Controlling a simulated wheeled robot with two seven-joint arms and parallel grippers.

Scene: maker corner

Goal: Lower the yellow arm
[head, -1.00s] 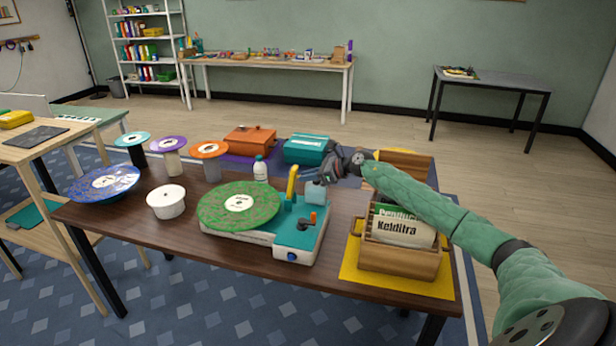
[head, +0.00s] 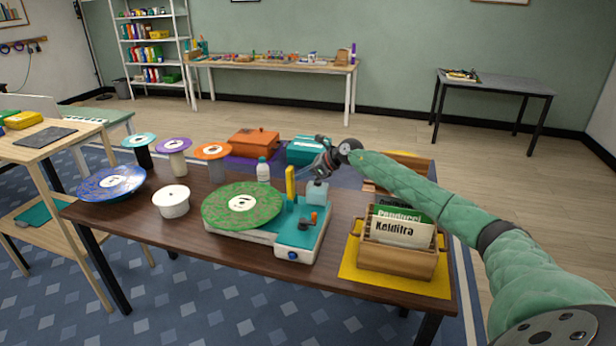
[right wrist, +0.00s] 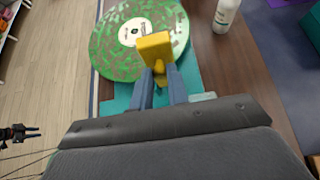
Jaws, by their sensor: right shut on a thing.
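The yellow arm (head: 290,182) stands nearly upright at the back of a teal and white record player (head: 293,238). In the right wrist view, the yellow arm (right wrist: 155,47) rises between my two fingers, above the deck. A green speckled record (head: 241,206) with a white label lies on the player. My right gripper (head: 308,172) reaches in from the right, over the back right corner of the player, and is shut on the yellow arm. In the right wrist view, my right gripper (right wrist: 160,88) hides the arm's lower part. My left gripper is not in view in the head view.
A pale blue block (head: 317,193) stands at the player's back right corner. A white bottle (head: 263,169) is behind the record. A wooden record crate (head: 396,264) sits to the right on a yellow mat. A white pot (head: 171,202) and a blue record (head: 111,183) are to the left.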

